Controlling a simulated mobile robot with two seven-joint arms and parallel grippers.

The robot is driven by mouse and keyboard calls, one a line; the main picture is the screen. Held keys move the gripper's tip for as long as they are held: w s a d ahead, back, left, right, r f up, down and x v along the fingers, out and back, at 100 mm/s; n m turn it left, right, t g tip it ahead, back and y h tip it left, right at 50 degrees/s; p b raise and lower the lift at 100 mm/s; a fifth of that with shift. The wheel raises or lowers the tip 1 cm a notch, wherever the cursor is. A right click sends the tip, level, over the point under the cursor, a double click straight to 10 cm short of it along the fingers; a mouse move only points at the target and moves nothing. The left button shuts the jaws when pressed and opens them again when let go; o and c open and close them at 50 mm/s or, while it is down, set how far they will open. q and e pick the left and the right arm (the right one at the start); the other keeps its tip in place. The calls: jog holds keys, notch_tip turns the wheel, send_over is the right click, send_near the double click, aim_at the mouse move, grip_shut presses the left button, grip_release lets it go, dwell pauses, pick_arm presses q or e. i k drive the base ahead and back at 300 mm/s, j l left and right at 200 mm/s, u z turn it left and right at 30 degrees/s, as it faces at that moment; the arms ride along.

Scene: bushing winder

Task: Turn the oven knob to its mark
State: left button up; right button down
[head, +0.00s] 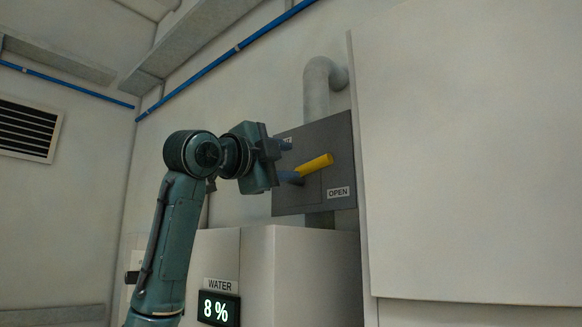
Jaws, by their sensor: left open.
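No oven knob that I can make out shows in the head view. A yellow lever handle (315,165) stands out from a dark grey square panel (312,202) on the wall, tilted with its right end higher. The panel has an "OPEN" label (339,193) at its lower right and another label at its upper left, mostly hidden by my gripper. My left gripper (288,162) is open in front of the panel's left side, one finger above the other. The lever's left end is close to the lower finger; I cannot tell whether they touch. My right gripper is not in view.
A grey pipe (317,90) bends into the wall above the panel. A large pale cabinet (465,150) stands close on the right. Below are white boxes (295,270) and a display reading 8% (217,309) under a "WATER" label (220,285).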

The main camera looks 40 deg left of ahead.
aim_at(130, 278)
jog(key=k, duration=1)
